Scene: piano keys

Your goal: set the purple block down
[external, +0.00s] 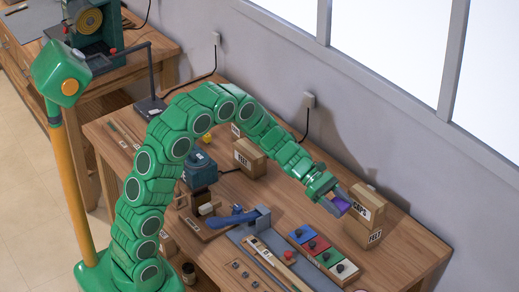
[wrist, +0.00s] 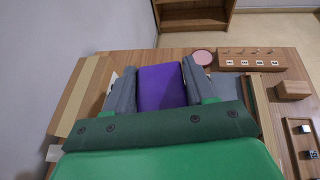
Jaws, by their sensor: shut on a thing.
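The purple block (external: 342,203) is between the fingers of my gripper (external: 335,204), at the right part of the workbench. In the wrist view the purple block (wrist: 162,87) fills the gap between the two grey fingers of my gripper (wrist: 161,88). My gripper is shut on it. It is in front of the wooden box marked CAPS (external: 367,206), close to its left side. Whether the block touches the box or any surface under it, I cannot tell. The block's underside is hidden.
A box marked FELT (external: 358,234) is below the CAPS box; another FELT box (external: 249,158) stands farther left by the wall. A tray of blue, red, green and white pieces (external: 323,255) lies below my gripper. In the wrist view a pink disc (wrist: 203,57) lies beyond the fingers.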

